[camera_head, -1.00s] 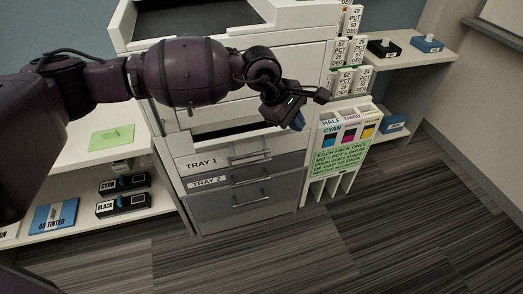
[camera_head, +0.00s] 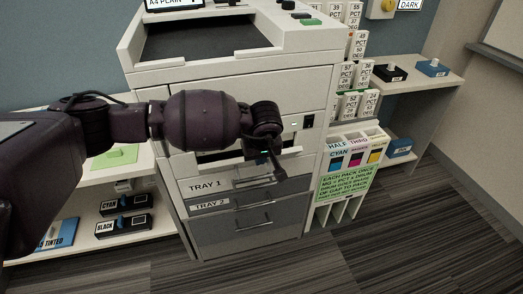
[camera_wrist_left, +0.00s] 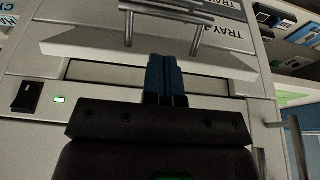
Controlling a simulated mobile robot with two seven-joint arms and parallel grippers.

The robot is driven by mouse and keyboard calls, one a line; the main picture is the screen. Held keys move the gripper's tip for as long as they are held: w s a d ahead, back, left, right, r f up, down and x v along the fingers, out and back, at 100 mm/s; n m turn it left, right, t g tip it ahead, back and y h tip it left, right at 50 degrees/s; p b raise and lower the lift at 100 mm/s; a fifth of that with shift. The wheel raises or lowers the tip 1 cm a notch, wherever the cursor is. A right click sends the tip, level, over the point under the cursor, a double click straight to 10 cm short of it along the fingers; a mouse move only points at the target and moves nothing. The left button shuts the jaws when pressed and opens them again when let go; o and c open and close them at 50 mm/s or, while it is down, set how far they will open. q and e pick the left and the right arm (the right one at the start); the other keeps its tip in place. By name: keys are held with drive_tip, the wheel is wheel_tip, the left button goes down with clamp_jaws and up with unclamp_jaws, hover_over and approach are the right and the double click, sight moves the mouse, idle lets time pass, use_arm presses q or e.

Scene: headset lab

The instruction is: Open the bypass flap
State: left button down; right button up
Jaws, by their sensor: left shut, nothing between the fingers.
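The bypass flap (camera_head: 205,169) is a pale panel on the printer's front, just above the TRAY 1 drawer. It leans outward, with a dark gap along its upper edge. In the left wrist view, which is upside down, the flap (camera_wrist_left: 95,45) shows as a pale slab beside a shallow recess (camera_wrist_left: 105,72). My left gripper (camera_head: 268,166) is in front of the printer at the flap's right part. Its blue fingers (camera_wrist_left: 165,70) are shut and empty, with tips over the recess by the flap's edge; I cannot tell whether they touch. My right gripper is out of view.
The TRAY 1 handle (camera_head: 253,182) and TRAY 2 handle (camera_head: 256,205) stick out below. A black switch (camera_head: 308,121) is on the front at right. A cartridge rack (camera_head: 347,165) stands right of the printer, and a shelf (camera_head: 160,232) is at left. The carpet in front is clear.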

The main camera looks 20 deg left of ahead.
sight(259, 178)
use_arm(q)
drive_tip(key=x, duration=0.2)
drive_tip(key=b+x, duration=0.1)
drive_tip(key=x, duration=0.4)
drive_tip(key=shift+s+d+f, duration=0.2)
drive_tip(key=shift+s+f, duration=0.1)
drive_tip(key=shift+s, duration=0.05)
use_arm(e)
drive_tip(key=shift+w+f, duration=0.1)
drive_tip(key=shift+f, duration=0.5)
use_arm(q)
drive_tip(key=shift+b, duration=0.3)
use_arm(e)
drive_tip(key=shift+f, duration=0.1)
